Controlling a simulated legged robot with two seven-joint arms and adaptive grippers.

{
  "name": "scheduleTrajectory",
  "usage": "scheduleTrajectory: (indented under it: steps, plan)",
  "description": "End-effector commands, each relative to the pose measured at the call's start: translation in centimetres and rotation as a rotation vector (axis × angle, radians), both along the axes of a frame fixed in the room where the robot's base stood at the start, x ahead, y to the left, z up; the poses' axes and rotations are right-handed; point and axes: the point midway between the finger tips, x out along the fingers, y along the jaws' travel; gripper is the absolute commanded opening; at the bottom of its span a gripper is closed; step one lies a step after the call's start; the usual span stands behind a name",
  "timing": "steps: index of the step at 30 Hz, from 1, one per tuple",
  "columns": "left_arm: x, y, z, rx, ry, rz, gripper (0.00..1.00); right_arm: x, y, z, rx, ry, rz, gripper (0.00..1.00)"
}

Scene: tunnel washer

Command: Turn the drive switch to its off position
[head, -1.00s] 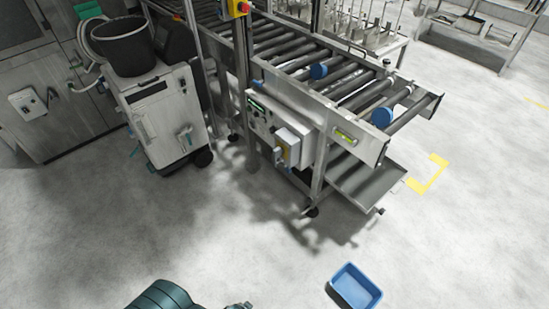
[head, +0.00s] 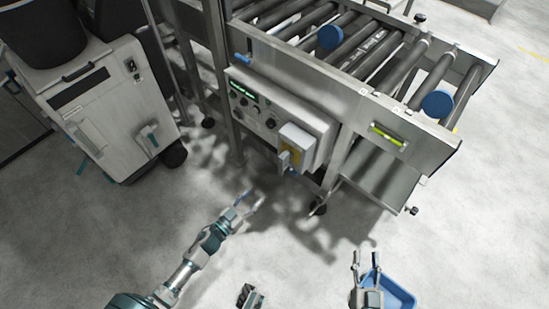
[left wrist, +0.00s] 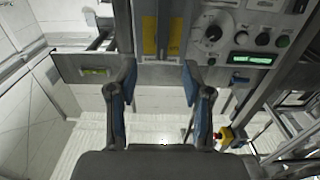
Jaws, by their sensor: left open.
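The drive switch appears to be the grey box with a yellow plate (head: 293,153) and grey handle on the conveyor's side in the head view. In the left wrist view the yellow plate (left wrist: 149,35) and its upright grey handle (left wrist: 164,30) are at the top centre, cut by the edge. My left gripper (head: 249,203) is open and empty, below and left of the switch, apart from it. In the left wrist view its two fingers (left wrist: 159,80) stand apart below the handle. My right gripper (head: 366,260) is open at the lower right, away from the switch.
A control panel (head: 248,105) with a green display and knobs is left of the switch. The roller conveyor (head: 370,137) stands above. A white cabinet (head: 105,100) stands left. A blue tub (head: 400,295) is on the floor by my right gripper. The floor between is clear.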

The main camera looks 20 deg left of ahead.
Motion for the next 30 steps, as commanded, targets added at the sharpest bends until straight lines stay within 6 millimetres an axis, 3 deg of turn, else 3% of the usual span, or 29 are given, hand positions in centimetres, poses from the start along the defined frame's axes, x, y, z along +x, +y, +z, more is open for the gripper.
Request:
scheduleTrajectory:
  steps: [5,12,21,30]
  plan:
    - [2.2,-0.2,-0.2,-0.009,-0.003,-0.002,0.50,0.0,0.8,0.9,0.013,-0.060,0.000,0.40]
    - [7.5,-1.4,-0.7,-0.018,0.001,-0.001,0.50,-0.2,1.8,3.1,0.054,-0.223,0.000,0.40]
    - [13.6,-4.1,-0.5,-0.012,0.000,0.000,0.50,-1.7,1.2,5.9,0.133,-0.452,-0.003,0.40]
    - [16.1,-4.8,-0.3,-0.015,0.001,0.001,0.50,-2.8,1.2,7.4,0.167,-0.567,-0.005,0.40]
